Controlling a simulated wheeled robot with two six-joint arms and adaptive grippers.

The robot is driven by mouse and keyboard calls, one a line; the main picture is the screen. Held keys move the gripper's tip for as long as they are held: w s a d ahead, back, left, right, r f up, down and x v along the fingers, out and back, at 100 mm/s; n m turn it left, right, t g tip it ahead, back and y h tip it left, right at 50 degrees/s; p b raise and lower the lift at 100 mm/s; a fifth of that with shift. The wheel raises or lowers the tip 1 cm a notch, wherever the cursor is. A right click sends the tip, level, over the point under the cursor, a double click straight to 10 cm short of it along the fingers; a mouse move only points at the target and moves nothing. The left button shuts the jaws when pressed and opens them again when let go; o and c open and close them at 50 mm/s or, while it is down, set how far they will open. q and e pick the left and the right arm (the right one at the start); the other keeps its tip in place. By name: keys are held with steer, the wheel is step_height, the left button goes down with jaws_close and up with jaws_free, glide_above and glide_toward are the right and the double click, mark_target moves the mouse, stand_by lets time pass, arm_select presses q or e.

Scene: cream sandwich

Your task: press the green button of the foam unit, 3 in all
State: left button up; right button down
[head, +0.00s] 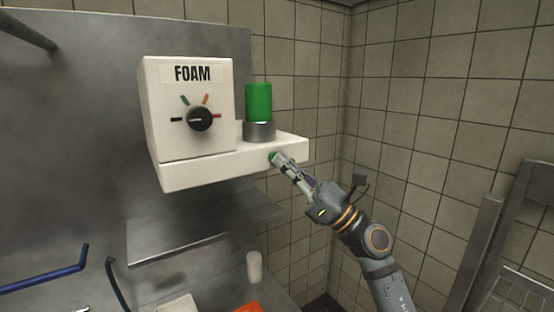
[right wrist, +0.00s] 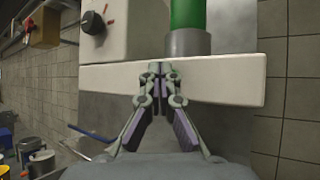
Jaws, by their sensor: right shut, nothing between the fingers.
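The foam unit (head: 160,110) is a white box labelled FOAM, with a black dial (head: 199,118) and a white ledge (head: 215,173) along its base. The green button (head: 272,155) shows as a small green patch on the ledge's front face, mostly covered by my fingertips. My right gripper (head: 280,160) is shut and empty, its tips at the button; I cannot tell whether they touch or press it. In the right wrist view the closed tips (right wrist: 161,72) are against the ledge's front (right wrist: 225,80), and the button is hidden. My left gripper is not in view.
A green cylinder (head: 258,102) stands in a grey collar (head: 259,131) on the ledge. A metal shelf (head: 190,232) is below, with a small white cup-like thing (head: 254,266) lower down. A tiled wall (head: 420,110) bounds the right side.

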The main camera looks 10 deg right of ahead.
stand_by(0.4)
steer(key=shift+s+d+b, duration=0.3)
steer(key=shift+s+b, duration=0.05)
steer(key=shift+s, duration=0.4)
steer(key=s+b, duration=0.1)
steer(key=s+d+b, duration=0.1)
steer(key=s, duration=0.1)
steer(key=s+b, duration=0.1)
steer(key=b, duration=0.1)
steer(key=shift+s+d, duration=0.3)
steer(key=shift+s, duration=0.05)
